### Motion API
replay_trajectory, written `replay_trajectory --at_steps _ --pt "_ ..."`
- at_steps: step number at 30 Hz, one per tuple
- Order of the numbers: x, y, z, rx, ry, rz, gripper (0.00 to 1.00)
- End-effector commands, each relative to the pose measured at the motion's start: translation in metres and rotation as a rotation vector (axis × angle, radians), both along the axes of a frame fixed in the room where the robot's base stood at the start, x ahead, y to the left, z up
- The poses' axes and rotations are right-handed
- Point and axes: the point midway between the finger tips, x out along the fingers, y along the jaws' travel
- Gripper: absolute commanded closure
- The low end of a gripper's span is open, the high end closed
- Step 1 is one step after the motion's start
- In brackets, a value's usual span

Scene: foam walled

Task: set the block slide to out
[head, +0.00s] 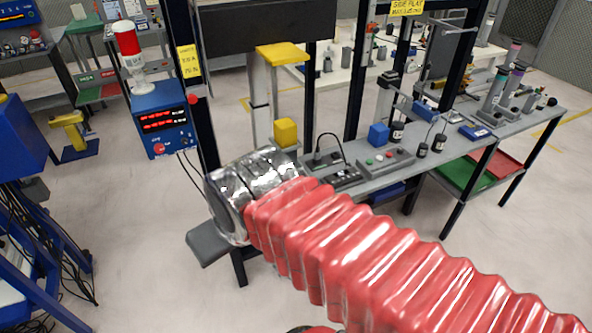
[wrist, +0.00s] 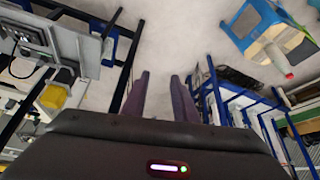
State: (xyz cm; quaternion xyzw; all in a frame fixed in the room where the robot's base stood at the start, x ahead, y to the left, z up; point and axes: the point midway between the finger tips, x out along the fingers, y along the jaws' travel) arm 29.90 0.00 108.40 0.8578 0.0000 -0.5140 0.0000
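A long grey bench (head: 440,150) carries several small devices, and I cannot tell for certain which is the block slide. A blue block (head: 378,134) and a yellow block (head: 286,131) stand on or by its near part. My gripper (wrist: 160,78) shows in the wrist view as two dark fingers, apart, with only pale floor between them. It is open and empty.
A blue box with red displays (head: 163,121) and a red-topped lamp (head: 127,42) stand at the left of a dark post. A grey button box (head: 385,162) is on the bench. A red tray (head: 496,160) lies on the lower shelf. Open floor (head: 130,240) is at the left.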

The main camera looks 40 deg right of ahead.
Motion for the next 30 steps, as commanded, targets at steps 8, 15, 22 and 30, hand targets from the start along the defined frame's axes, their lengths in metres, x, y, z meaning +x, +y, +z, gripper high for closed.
replay_trajectory --at_steps 8,15,22,30 --pt "0.004 -0.004 -0.001 -0.012 -0.005 0.003 0.74" --pt "0.043 -0.044 -0.011 -0.121 -0.056 0.037 0.74" --pt "0.094 -0.103 -0.029 -0.309 -0.123 0.122 0.74" --pt "0.137 -0.172 -0.055 -0.529 -0.175 0.25 0.74"
